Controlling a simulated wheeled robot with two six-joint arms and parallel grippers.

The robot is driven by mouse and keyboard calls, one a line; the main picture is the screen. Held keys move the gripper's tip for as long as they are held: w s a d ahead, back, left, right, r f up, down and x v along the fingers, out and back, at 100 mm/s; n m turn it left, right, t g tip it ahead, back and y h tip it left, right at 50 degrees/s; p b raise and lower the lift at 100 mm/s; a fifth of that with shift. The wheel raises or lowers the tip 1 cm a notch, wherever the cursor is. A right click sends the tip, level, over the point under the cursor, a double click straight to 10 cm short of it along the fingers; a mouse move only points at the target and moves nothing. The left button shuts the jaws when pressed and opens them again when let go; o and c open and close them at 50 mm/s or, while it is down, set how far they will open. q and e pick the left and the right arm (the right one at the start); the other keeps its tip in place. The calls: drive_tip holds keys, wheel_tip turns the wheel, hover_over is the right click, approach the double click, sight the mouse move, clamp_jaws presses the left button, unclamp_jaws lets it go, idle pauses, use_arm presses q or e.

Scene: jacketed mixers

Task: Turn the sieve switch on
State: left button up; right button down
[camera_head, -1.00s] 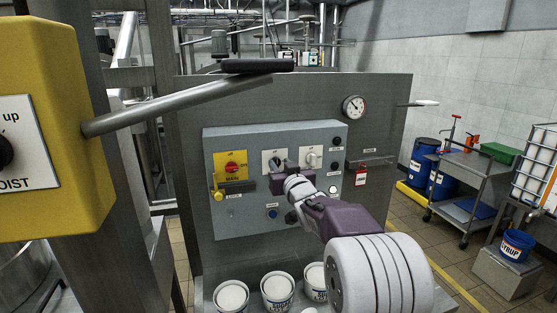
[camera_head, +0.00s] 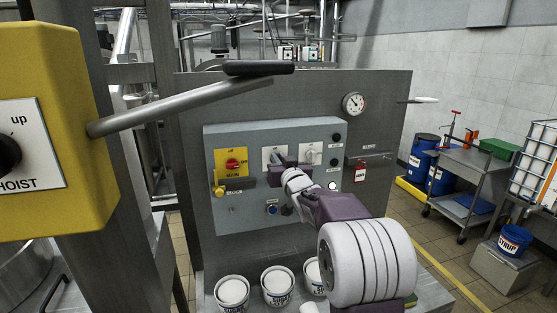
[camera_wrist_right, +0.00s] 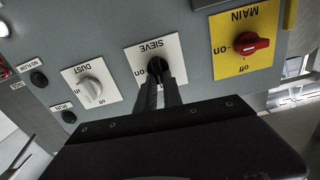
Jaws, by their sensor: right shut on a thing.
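The sieve switch is a black knob (camera_wrist_right: 155,66) on a white plate marked SIEVE, seen upside down in the right wrist view. In the head view its white plate (camera_head: 268,152) is partly hidden by my right gripper. My right gripper (camera_wrist_right: 158,84) has its two dark fingers close together on the knob, shut on it. An "on" mark shows beside the knob; the fingers hide part of the plate. In the head view my right gripper (camera_head: 280,162) is at the panel front. My left gripper is not in view.
The red main switch (camera_wrist_right: 250,43) on a yellow plate and the white dust switch (camera_wrist_right: 91,90) flank the sieve switch. White buckets (camera_head: 278,285) stand below the panel. A yellow hoist box (camera_head: 60,120) with a long handle bar (camera_head: 180,107) is at the left.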

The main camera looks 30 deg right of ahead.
drive_tip(key=shift+s+d+f+m+p, duration=0.2)
drive_tip(key=shift+m+p, duration=0.6)
drive_tip(key=shift+m, duration=2.05)
drive_tip(key=shift+w+d+f+m+p, duration=0.1)
drive_tip(key=shift+d+f+m+p, duration=0.5)
drive_tip(key=shift+m, duration=2.3)
drive_tip(key=shift+s+a+m+p, duration=0.15)
drive_tip(key=shift+m+p, duration=0.9)
drive_tip(key=shift+m, duration=1.8)
drive_tip(key=c, duration=1.5)
unclamp_jaws()
drive_tip(key=shift+s, duration=0.1)
